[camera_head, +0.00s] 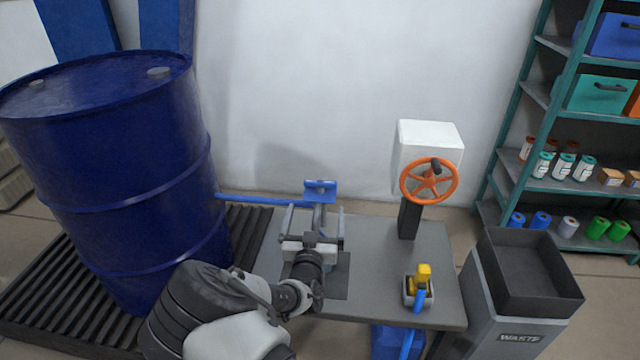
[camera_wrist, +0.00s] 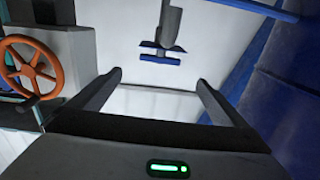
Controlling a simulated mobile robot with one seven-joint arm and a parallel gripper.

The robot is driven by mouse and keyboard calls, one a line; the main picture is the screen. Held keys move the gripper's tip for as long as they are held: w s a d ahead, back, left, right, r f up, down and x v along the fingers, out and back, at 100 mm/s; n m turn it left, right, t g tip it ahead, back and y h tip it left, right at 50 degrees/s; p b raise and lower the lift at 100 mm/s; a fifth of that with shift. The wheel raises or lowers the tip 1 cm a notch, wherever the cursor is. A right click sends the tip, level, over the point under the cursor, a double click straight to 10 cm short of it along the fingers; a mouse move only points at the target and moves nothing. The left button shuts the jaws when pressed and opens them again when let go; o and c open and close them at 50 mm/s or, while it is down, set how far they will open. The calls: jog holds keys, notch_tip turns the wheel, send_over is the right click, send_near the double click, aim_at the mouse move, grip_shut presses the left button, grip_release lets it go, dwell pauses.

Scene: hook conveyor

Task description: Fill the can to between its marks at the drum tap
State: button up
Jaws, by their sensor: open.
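The drum tap shows as a blue handle (camera_head: 320,188) at the end of a blue pipe (camera_head: 262,201) from the big blue drum (camera_head: 110,170). In the wrist view the tap's blue crosspiece (camera_wrist: 164,53) and grey body lie just beyond the fingertips. My gripper (camera_head: 315,212) is over the back left of the grey table, near the tap. Its two fingers stand apart with a gap between them in the wrist view (camera_wrist: 159,82). I cannot make out the can or its marks in either view; my gripper and arm hide part of the table below the tap.
An orange handwheel (camera_head: 429,182) on a white box stands right of the gripper. A waste bin (camera_head: 510,335) and a stocked shelf stand further right. The table's middle is clear.

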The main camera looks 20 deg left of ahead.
aim_at(320, 185)
jog(key=b+x, duration=0.2)
jog(key=x, duration=1.2)
jog(key=shift+w+f+b, duration=0.1)
jog(key=shift+w+b, duration=0.15)
jog(key=shift+b, duration=0.05)
jog(key=c, duration=1)
jog(key=shift+c, duration=0.2)
